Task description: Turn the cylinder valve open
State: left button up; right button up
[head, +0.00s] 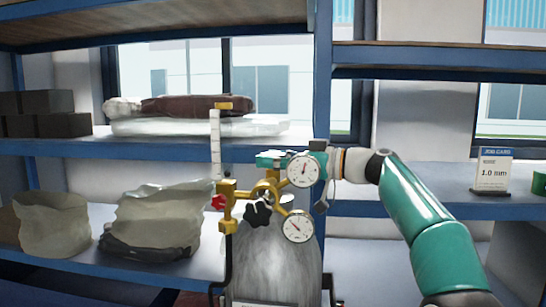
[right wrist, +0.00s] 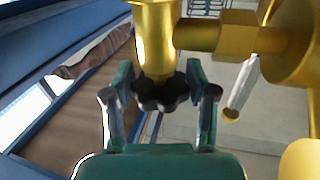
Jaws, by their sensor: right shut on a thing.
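A grey gas cylinder (head: 272,268) stands upright in the middle of the head view, with brass valve and regulator parts (head: 228,192) above it. A black lobed knob (head: 258,214) shows at the front of these parts. My right gripper (head: 271,158) reaches in from the right at the top of the brass parts, its tips partly hidden behind the upper gauge. In the right wrist view, my right gripper (right wrist: 160,82) is shut on a dark lobed knob (right wrist: 160,94) at the end of a brass stem (right wrist: 154,40). My left gripper is not in view.
Two round gauges, an upper one (head: 303,170) and a lower one (head: 298,226), sit close to my right gripper. Blue shelves (head: 70,148) stand behind, with crumpled bags (head: 158,218) at left. A job card (head: 493,168) stands on the right shelf.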

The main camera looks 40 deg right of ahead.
jog(key=n+y+p, duration=0.1)
jog(key=g+y+p, duration=0.1)
jog(key=shift+w+d+r+n+p, duration=0.1)
jog(key=shift+r+n+p, duration=0.3)
jog(key=shift+f+n+g+y, duration=0.15)
jog(key=shift+n+g+y, duration=0.15)
jog(key=shift+g+y, duration=0.25)
jog(key=shift+n+y, duration=0.3)
jog(key=shift+y, duration=0.15)
jog(key=shift+f+n+g+y, duration=0.15)
jog(key=shift+n+g+y, duration=0.15)
jog(key=shift+g, duration=0.25)
jog(key=o, duration=1.2)
jog(key=shift+f, duration=0.1)
jog(key=shift+c, duration=0.2)
jog(key=shift+m+t+h, duration=0.4)
jog(key=shift+h, duration=0.3)
